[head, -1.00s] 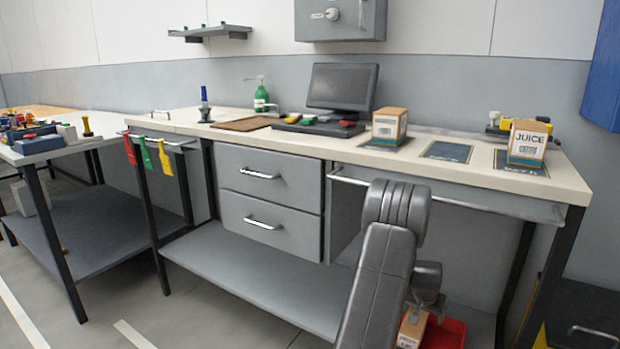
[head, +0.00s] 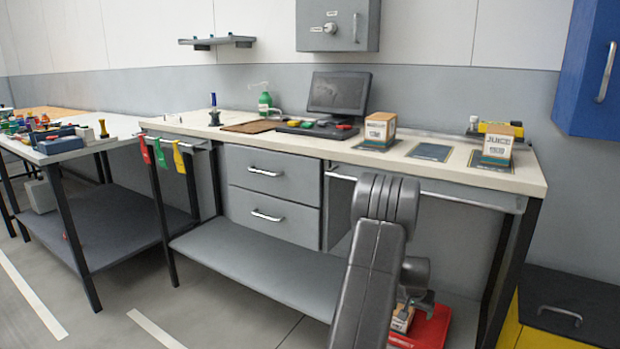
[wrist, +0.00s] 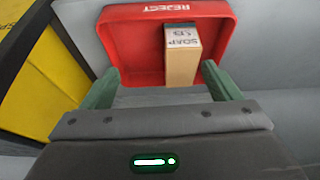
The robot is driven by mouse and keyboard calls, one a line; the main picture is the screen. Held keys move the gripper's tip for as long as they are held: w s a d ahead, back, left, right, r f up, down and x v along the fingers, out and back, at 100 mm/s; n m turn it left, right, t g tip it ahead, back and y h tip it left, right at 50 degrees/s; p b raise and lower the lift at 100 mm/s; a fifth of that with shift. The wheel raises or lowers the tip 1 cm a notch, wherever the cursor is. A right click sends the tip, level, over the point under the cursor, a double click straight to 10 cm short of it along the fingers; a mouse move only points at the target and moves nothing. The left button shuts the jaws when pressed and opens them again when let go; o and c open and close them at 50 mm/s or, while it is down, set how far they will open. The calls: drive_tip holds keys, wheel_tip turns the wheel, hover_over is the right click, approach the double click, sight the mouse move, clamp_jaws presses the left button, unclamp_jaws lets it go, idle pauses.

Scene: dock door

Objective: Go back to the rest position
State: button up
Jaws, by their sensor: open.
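My gripper (wrist: 160,76) is open in the wrist view, with its two green fingers spread apart. A box labelled SOAP (wrist: 181,62) stands in the red REJECT bin (wrist: 122,45), just beyond and between the fingertips. No finger appears to touch the box. In the head view my arm hangs down at the lower middle right, and my gripper (head: 418,302) is low by the bin (head: 432,328). The box (head: 402,319) shows there partly, behind my arm.
Two cartons, one (head: 380,130) nearer the monitor (head: 338,92) and one labelled JUICE (head: 497,146), stand on the workbench (head: 440,175). A blue cabinet (head: 590,70) hangs at right. A black-topped yellow cabinet (head: 570,305) stands below. Open floor shows at lower left.

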drive_tip(key=a+r+n+p, duration=0.1)
drive_tip(key=a+r+p, duration=0.6)
drive_tip(key=r, duration=0.3)
drive_tip(key=shift+w+a+r+n+p, duration=0.25)
drive_tip(key=shift+a+r+n+p, duration=0.1)
drive_tip(key=shift+a, duration=0.5)
drive_tip(key=shift+y, duration=0.3)
